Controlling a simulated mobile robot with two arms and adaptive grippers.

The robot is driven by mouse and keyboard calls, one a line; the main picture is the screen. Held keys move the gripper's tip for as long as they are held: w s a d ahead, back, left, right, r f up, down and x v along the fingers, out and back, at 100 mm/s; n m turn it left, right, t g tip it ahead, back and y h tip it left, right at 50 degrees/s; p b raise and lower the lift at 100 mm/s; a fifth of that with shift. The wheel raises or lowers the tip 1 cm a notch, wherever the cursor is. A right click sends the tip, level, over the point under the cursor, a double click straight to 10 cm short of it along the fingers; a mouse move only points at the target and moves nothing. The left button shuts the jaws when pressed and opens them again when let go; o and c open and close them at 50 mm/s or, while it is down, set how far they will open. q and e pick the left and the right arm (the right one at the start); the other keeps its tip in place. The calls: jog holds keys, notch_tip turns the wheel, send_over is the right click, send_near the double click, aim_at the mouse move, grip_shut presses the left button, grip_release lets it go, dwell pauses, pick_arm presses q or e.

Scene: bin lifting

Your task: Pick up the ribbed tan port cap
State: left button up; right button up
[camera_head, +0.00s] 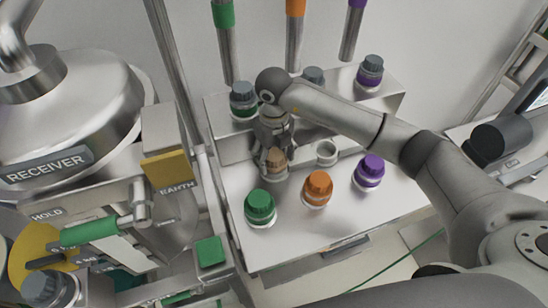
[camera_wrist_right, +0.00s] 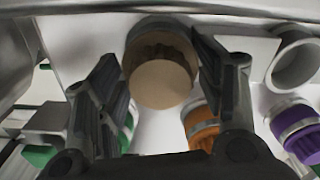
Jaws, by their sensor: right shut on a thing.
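The ribbed tan port cap (camera_head: 275,159) is at the left of the middle row on the white shelf, with a pale collar under it. It also shows large in the right wrist view (camera_wrist_right: 160,83), with its round flat face toward the camera. My right gripper (camera_head: 273,151) reaches down from above with its fingers around the cap, shut on it. In the right wrist view its dark fingers stand on either side of the cap. I cannot tell whether the cap has left its collar. My left gripper is not in view.
Capped ports in green (camera_head: 260,206), orange (camera_head: 318,187) and purple (camera_head: 369,171) stand close by. An open port (camera_head: 327,152) is right of the tan cap. Grey caps (camera_head: 243,94) line the raised back ledge. A receiver vessel (camera_head: 75,110) stands at the left.

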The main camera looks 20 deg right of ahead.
notch_tip(320, 180, up, 2)
jog(key=shift+r+b, duration=0.1)
jog(key=shift+b, duration=0.55)
jog(key=s+a+r+b, duration=0.3)
jog(key=s+a+r, duration=0.4)
jog(key=a+r, duration=0.3)
jog(key=shift+s+a, duration=0.25)
jog(key=shift+a, duration=0.75)
jog(key=shift+d, duration=0.1)
